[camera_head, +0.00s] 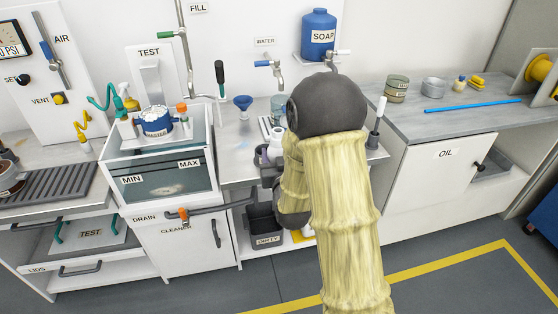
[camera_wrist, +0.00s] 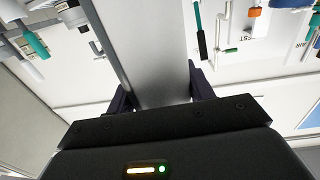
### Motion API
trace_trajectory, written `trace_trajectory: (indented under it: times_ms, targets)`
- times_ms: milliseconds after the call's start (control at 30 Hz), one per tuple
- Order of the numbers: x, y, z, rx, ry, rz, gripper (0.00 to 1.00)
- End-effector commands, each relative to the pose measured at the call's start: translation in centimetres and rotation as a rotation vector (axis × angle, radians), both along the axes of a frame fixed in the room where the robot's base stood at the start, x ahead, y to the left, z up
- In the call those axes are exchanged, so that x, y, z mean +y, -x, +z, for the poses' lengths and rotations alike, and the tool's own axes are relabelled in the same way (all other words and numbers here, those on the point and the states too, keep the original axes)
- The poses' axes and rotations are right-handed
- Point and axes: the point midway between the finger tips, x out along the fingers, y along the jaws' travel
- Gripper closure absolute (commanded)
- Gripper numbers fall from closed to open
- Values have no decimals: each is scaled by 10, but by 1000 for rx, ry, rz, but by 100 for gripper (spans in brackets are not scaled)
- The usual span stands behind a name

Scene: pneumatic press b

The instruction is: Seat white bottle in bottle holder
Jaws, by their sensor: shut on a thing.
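My gripper (camera_wrist: 160,98) is shut on a pale, flat-sided body in the wrist view, which I take to be the white bottle (camera_wrist: 152,45). A dark finger presses each side of it, and its far end runs out of the picture. In the head view a white, round-topped piece of the bottle (camera_head: 275,146) shows just left of my arm, over the counter's front part. My arm hides much of it. I cannot make out the bottle holder for certain. A pale frame (camera_head: 265,126) stands just behind, partly hidden by my arm.
A clear tank (camera_head: 160,180) marked MIN and MAX stands to the left. A blue funnel (camera_head: 243,103) and clear cup (camera_head: 278,104) are behind. A brush in a dark pot (camera_head: 374,138) stands right of my arm. A DIRTY bin (camera_head: 264,228) is below.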

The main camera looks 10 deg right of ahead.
Motion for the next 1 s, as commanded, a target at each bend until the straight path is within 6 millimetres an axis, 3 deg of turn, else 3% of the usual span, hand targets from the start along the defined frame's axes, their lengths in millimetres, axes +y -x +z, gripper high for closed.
trace_trajectory:
  times_ms: [1000]
  targets:
    - [3, -90, -5, -2, -1, 5, 77]
